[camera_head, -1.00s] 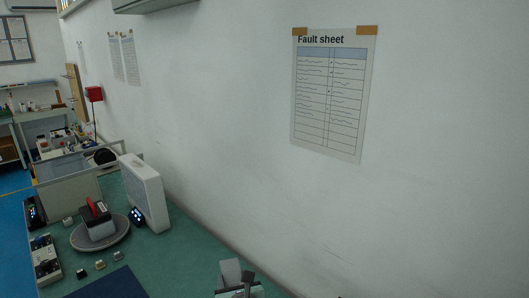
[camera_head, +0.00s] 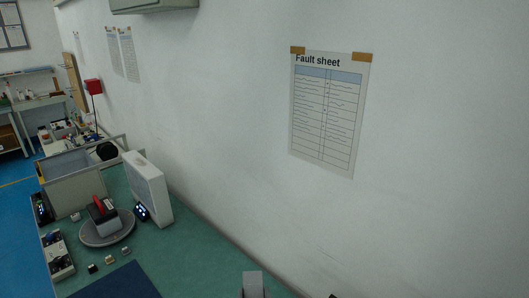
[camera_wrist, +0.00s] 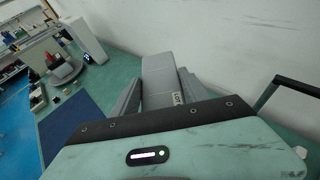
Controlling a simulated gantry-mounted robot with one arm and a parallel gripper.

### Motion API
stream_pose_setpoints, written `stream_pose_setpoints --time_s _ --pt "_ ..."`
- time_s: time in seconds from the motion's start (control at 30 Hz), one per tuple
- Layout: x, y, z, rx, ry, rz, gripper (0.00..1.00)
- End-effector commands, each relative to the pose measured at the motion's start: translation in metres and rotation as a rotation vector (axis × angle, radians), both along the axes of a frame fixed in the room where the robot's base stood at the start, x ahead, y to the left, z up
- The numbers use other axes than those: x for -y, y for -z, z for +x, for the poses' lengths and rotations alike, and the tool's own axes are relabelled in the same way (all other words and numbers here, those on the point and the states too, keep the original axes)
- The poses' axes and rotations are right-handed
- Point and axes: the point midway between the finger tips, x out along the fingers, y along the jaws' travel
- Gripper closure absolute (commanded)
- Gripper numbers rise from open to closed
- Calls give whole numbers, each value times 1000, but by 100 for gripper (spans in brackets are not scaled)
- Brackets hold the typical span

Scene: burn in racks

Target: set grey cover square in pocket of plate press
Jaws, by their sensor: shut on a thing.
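My gripper (camera_wrist: 160,78) is shut on a grey block with a small "LOT" label, which looks like the grey cover (camera_wrist: 160,66). One finger lies along each side of it. In the head view only a grey upright piece of the cover (camera_head: 253,282) shows at the bottom edge, above the green bench. A black and grey device with a red handle (camera_head: 103,207) stands on a round grey base far to the left; I cannot tell whether it is the plate press. No pocket can be made out in either view.
A white upright box (camera_head: 148,188) stands near the wall, with a small lit device (camera_head: 141,212) beside it. A grey bin (camera_head: 75,178), small blocks (camera_head: 110,260) and a dark blue mat (camera_head: 110,284) are at left. The green bench (camera_head: 185,255) is clear along the wall.

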Motion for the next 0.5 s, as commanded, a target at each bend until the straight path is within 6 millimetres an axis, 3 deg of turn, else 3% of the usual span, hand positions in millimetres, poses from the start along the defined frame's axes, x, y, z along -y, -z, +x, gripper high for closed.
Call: stream_pose_setpoints --time_s 0.03,0.27,0.5 --pt "-1 -19 -9 -1 -3 4 100" --pt "-2 -42 -48 1 0 11 100" --pt "11 -67 -93 -4 36 4 100"
